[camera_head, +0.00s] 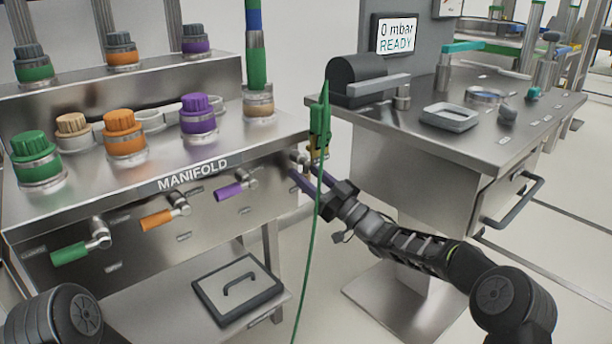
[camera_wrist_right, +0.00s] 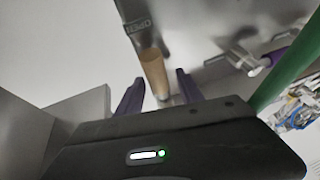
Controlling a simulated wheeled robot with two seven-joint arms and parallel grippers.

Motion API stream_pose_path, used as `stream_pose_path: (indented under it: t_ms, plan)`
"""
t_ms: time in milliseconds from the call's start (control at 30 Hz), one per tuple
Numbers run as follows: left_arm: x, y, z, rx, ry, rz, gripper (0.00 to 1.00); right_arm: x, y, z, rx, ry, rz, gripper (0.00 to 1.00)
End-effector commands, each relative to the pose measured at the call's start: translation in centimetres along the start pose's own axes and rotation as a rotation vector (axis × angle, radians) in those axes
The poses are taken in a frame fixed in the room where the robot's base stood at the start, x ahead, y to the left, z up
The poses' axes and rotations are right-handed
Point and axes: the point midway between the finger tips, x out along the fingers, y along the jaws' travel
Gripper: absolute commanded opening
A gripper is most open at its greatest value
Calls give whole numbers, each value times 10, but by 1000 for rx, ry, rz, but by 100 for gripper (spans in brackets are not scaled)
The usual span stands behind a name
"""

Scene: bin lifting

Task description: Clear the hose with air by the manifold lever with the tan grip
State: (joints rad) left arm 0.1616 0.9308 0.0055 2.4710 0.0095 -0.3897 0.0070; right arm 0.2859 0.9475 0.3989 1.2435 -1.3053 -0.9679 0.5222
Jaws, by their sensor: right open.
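The manifold (camera_head: 193,175) is a steel console on the left in the head view. Green, orange and purple lever grips show on its front. The tan grip (camera_wrist_right: 152,70) of another lever shows in the right wrist view, near an "OPEN" marking. In the head view this lever is mostly hidden behind the green hose and its fitting. My right gripper (camera_head: 303,173) is at the manifold's right end. Its purple fingers are open, one on each side of the tan grip, with gaps visible. The green hose (camera_head: 311,230) hangs in front of my right gripper. My left gripper is out of view.
The orange lever (camera_head: 158,219) and purple lever (camera_head: 230,192) are left of my right gripper. A steel bench (camera_head: 440,140) with a drawer handle stands to the right. A screen (camera_head: 396,36) reads "0 mbar READY". A lidded panel (camera_head: 238,290) lies below the manifold.

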Motion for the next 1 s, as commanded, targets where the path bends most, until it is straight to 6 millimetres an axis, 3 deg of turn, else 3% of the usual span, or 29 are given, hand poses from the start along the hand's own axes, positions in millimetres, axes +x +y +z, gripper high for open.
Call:
stream_pose_path:
  t_ms: [167, 700, 1000]
  plan:
    - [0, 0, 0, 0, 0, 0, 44, 0, 0, 0, 0, 0, 0, 43]
    - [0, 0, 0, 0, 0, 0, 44, 0, 0, 0, 0, 0, -1, 0]
    - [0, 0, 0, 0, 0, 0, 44, 0, 0, 0, 0, 0, 0, 0]
